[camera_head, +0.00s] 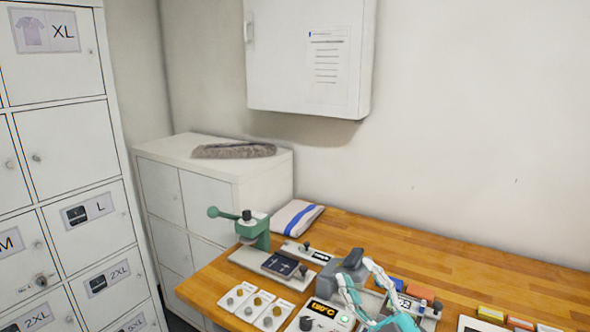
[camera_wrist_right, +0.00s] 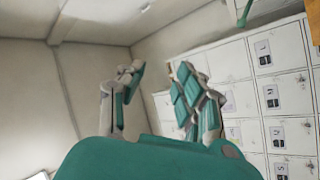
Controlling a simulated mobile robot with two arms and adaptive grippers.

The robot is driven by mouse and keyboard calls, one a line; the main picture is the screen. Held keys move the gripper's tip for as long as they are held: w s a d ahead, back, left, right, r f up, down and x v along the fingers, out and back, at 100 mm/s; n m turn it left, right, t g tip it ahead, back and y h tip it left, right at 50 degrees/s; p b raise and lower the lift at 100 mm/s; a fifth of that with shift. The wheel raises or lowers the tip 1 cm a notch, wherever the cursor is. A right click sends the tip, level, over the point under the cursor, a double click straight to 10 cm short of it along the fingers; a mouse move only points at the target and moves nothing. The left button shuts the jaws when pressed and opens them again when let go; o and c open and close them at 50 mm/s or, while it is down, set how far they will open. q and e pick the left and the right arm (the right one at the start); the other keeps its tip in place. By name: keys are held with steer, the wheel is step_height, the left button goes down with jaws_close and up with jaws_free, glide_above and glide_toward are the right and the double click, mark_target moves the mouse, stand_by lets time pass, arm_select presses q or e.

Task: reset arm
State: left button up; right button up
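My right gripper (camera_head: 356,272) comes in at the bottom of the head view, over the front part of the wooden workbench (camera_head: 452,262). Its two teal and grey fingers stand apart. In the right wrist view the fingers of this gripper (camera_wrist_right: 160,74) are also spread, with nothing between them. The wrist view looks towards the ceiling and the lockers (camera_wrist_right: 238,102). My left gripper is not in view.
On the bench near my right gripper are a grey device (camera_head: 342,272), a control box with an orange display (camera_head: 325,314), a green press (camera_head: 252,230) and a folded cloth (camera_head: 296,217). White lockers (camera_head: 75,147) stand left. A cabinet (camera_head: 285,55) hangs above.

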steer(key=s+d+f+m+g+h, duration=0.4)
steer(key=d+f+m+h, duration=0.15)
steer(key=f, duration=0.45)
steer(key=s+d+f+m+g+h, duration=0.35)
steer(key=d+f+m+h, duration=0.2)
steer(key=f, duration=0.45)
steer(key=s+a+f+m+g, duration=0.1)
steer(key=s+f+g, duration=0.45)
steer(key=s, duration=0.45)
steer(key=s+a+f+g, duration=0.1)
steer(key=s+f+g, duration=0.3)
steer(key=s+f, duration=0.4)
steer(key=s+f+g, duration=0.1)
steer(key=s+f, duration=0.2)
steer(key=f, duration=2.2)
steer(key=s+d+f+g, duration=0.1)
steer(key=s+d+f, duration=0.2)
steer(key=s+f, duration=1.2)
steer(key=shift+s+y, duration=0.3)
steer(key=shift+s, duration=0.35)
